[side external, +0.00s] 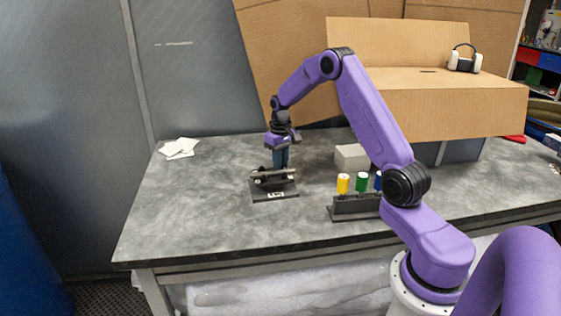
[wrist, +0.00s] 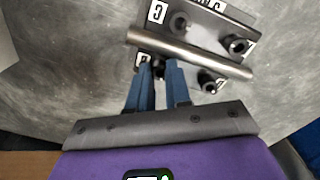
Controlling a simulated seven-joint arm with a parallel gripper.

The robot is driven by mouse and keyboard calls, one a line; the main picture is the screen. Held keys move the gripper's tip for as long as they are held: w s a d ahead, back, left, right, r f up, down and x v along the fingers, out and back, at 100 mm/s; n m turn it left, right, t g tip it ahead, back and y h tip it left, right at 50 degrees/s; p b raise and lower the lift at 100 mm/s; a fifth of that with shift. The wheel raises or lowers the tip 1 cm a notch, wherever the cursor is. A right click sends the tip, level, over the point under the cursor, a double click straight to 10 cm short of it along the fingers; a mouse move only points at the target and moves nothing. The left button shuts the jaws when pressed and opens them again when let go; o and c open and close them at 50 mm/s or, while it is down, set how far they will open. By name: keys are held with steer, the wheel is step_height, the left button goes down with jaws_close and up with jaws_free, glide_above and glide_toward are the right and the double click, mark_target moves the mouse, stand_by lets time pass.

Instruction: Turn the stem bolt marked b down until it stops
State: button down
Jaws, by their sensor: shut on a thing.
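The dark fixture (side external: 273,190) sits on the grey table. In the wrist view, a steel tube (wrist: 190,55) lies across its base (wrist: 215,22). Several dark round bolt heads show around the tube, one at the right (wrist: 237,44) and one lower right (wrist: 209,83). My gripper (wrist: 160,72) points down at the fixture; in the side view its blue fingers (side external: 281,167) reach the tube's height. The fingers are shut on a dark stem bolt (wrist: 158,66) beside the tube. The white label next to this bolt is partly hidden, and I cannot read its letter.
A dark rack (side external: 350,208) right of the fixture holds yellow (side external: 343,184), green (side external: 362,182) and blue pieces. A grey block (side external: 352,157) stands behind it. White sheets (side external: 179,148) lie at the back left. Cardboard (side external: 455,112) stands behind. The table left of the fixture is clear.

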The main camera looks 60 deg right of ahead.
steer(key=m, duration=1.3)
steer(key=shift+m, duration=0.4)
steer(key=m, duration=1)
steer(key=c, duration=1.1)
jaws_free()
steer(key=shift+o, duration=0.2)
steer(key=shift+r, duration=0.1)
